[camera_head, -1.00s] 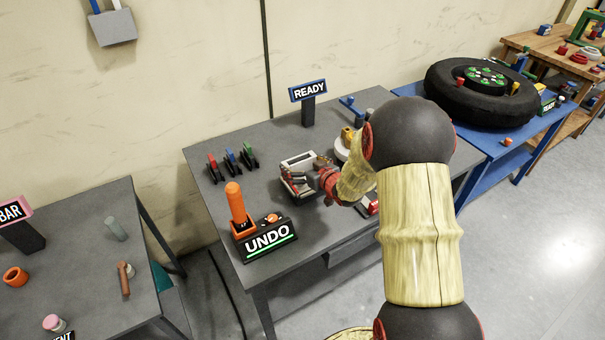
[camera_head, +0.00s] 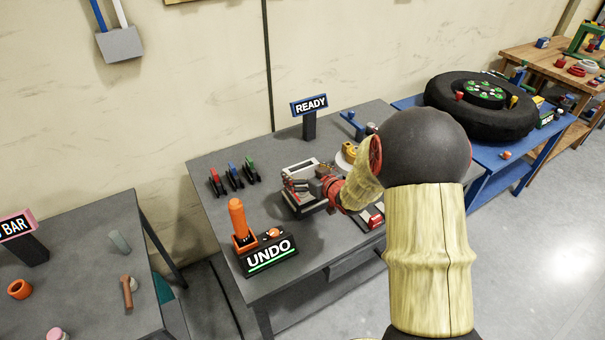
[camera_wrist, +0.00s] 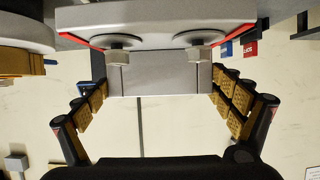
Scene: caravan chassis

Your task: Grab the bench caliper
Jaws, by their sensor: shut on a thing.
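A light grey block-like device with red edges, which I take to be the bench caliper (camera_head: 299,170), sits on the dark grey table. It is partly hidden by my gripper (camera_head: 322,188), which reaches it from the right. In the wrist view the device's pale body (camera_wrist: 160,17) spans the top, with two round knobs under it and a grey block (camera_wrist: 160,78) hanging down between the fingers. My gripper (camera_wrist: 159,92) is shut on this device, its gold-padded fingers on either side of the grey block. I cannot see a gap between the device and the table.
An orange handle (camera_head: 238,222) and an UNDO sign (camera_head: 268,255) stand at the table's front left. Red, blue and green clips (camera_head: 234,176) stand behind them. A READY sign (camera_head: 310,112) stands at the back. A tyre (camera_head: 480,105) lies on the blue table to the right.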

